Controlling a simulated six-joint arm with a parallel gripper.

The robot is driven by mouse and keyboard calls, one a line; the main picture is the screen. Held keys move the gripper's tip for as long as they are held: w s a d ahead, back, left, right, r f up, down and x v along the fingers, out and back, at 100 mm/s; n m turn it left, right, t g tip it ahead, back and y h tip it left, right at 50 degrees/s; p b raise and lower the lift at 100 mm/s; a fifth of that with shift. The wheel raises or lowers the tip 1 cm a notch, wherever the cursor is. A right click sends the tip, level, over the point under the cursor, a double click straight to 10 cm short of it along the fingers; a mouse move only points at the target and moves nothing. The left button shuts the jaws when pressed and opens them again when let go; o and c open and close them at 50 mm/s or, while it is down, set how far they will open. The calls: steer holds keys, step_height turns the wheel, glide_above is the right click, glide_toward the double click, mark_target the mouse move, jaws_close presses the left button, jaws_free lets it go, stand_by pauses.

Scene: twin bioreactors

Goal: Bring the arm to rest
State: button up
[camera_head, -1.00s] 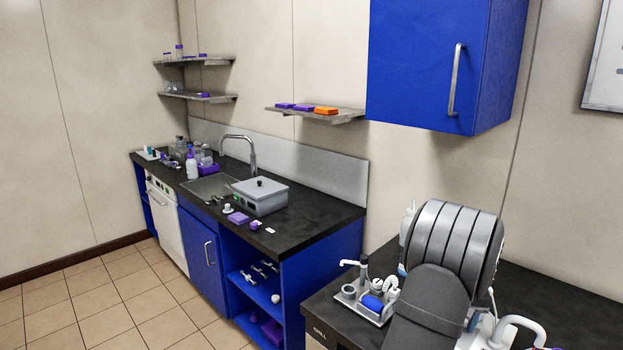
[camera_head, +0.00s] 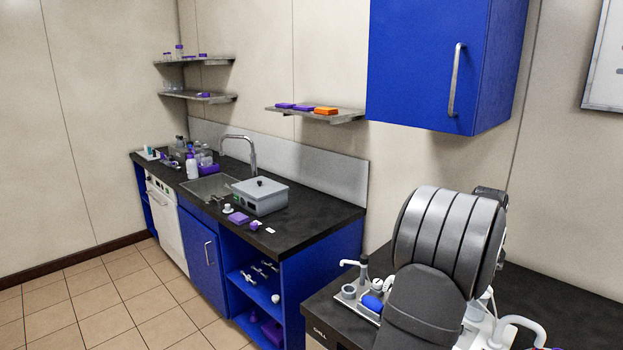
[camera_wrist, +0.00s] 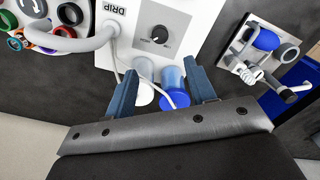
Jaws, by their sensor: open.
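My gripper (camera_wrist: 163,92) shows in the wrist view with its two blue-grey fingers spread apart. It is open, and nothing is clamped between the fingers. Beyond the fingers are a white-capped vessel and a blue-capped vessel (camera_wrist: 174,98), below a white panel with a dial (camera_wrist: 158,38) and the label "DRIP". A thin tube runs down beside them. I cannot tell how far the fingers are from the vessels. In the head view my grey arm (camera_head: 440,255) stands over the right-hand bench, and my gripper is hidden behind it.
A tray (camera_wrist: 240,50) with a blue item and grey fittings lies on the dark bench (camera_head: 575,300). A white curved handle or pipe (camera_head: 520,325) stands near the arm. A blue wall cabinet (camera_head: 420,70) hangs above. The sink counter (camera_head: 310,222) is further left.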

step_height(320, 180, down, 14)
steer(key=shift+r, duration=0.25)
steer(key=n, duration=0.3)
steer(key=shift+r, duration=0.35)
step_height(320, 180, up, 17)
steer(key=m, duration=0.9)
stand_by(0.4)
